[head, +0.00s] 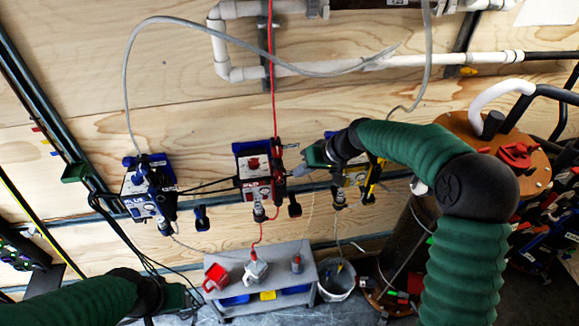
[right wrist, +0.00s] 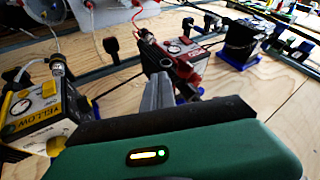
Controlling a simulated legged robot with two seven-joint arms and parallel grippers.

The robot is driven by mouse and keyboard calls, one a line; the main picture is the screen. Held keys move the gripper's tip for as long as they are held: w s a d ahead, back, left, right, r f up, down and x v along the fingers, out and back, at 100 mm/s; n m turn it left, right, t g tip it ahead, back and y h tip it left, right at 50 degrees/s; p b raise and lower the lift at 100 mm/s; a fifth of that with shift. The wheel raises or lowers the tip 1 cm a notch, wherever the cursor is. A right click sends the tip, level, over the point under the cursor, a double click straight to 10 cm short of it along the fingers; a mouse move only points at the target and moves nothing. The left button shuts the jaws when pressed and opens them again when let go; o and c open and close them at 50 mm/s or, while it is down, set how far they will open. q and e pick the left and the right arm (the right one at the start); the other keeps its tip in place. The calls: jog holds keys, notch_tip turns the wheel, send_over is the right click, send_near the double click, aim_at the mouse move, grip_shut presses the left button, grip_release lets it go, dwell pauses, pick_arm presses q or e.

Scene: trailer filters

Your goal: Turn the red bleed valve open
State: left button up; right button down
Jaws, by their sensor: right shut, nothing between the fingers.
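The red filter unit (head: 252,165) is mounted on the plywood wall, between a blue unit and a yellow unit. In the right wrist view, a red fitting (right wrist: 185,69) on the red unit is just past my fingertips. My right gripper (head: 299,170) is shut and empty, beside the right side of the red unit. Its grey fingers (right wrist: 158,85) point at the unit; contact cannot be told. My left gripper (head: 180,298) is low at the left, with its fingers unclear.
The blue unit (head: 148,188) is at left. The yellow unit (head: 356,175) is partly behind my right arm. A grey bench (head: 318,274) with a red can stands below, beside a white bucket (head: 336,283). Loose hoses and black cables cross the area.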

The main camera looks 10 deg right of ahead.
aim_at(279, 176)
pick_arm(q)
jog(key=shift+p+v, duration=0.5)
jog(key=shift+v, duration=0.5)
pick_arm(e)
jog(key=a, duration=0.3)
jog(key=shift+s+a+r, duration=0.15)
jog(key=shift+r, duration=0.1)
pick_arm(q)
jog(key=shift+w+d, duration=0.1)
jog(key=shift+r, duration=0.25)
jog(key=shift+a+r+p, duration=0.2)
jog(key=shift+a+p, duration=0.15)
jog(key=shift+p, duration=0.05)
pick_arm(e)
jog(key=shift+a+r+h, duration=0.2)
jog(key=shift+h, duration=0.5)
pick_arm(q)
jog(key=shift+a+r, duration=0.15)
jog(key=shift+a, duration=0.05)
